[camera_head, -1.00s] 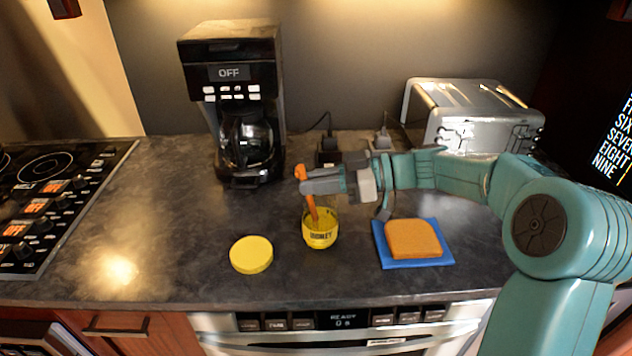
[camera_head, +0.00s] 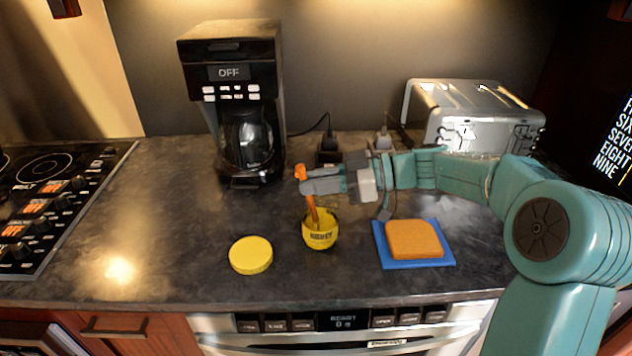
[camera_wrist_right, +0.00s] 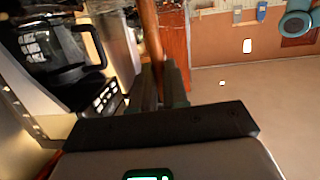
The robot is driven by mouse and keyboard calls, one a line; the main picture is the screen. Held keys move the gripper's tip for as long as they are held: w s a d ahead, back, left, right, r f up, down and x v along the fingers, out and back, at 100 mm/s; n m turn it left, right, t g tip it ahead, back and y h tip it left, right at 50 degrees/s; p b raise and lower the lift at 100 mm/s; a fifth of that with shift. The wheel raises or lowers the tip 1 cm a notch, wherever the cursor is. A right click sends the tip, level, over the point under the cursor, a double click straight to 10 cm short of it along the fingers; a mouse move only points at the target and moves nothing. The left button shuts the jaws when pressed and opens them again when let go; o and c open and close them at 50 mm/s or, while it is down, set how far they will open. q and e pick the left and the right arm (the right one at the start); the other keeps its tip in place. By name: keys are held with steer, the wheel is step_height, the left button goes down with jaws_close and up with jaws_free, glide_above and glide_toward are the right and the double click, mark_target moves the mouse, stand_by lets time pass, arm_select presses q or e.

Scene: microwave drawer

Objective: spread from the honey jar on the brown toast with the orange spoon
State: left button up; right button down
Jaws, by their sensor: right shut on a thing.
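My right gripper (camera_head: 306,182) is shut on the orange spoon (camera_head: 312,208), near the top of its handle. The spoon stands steeply, with its lower end inside the open honey jar (camera_head: 320,237), a small yellow jar with a dark label. The spoon's tip is hidden in the jar. In the right wrist view the handle (camera_wrist_right: 151,35) rises between the fingers. The brown toast (camera_head: 413,239) lies flat on a blue square (camera_head: 440,262) to the right of the jar. My left gripper is not in view.
A round yellow lid (camera_head: 251,255) lies left of the jar. A coffee maker (camera_head: 235,100) and a silver toaster (camera_head: 470,105) stand at the back. A stove (camera_head: 50,200) is at the left. Bare counter (camera_head: 150,220) lies between stove and lid.

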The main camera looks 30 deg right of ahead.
steer(key=shift+f+b, duration=0.15)
steer(key=shift+b, duration=0.15)
stand_by(0.6)
stand_by(0.5)
steer(key=shift+r, duration=0.8)
steer(key=shift+r+p, duration=0.4)
steer(key=shift+r, duration=0.45)
steer(key=shift+r+p, duration=0.5)
steer(key=shift+r, duration=1.45)
step_height(320, 180, up, 6)
steer(key=p, duration=0.2)
glide_above(316, 209)
steer(key=shift+w+d, duration=0.1)
steer(key=shift+w, duration=0.05)
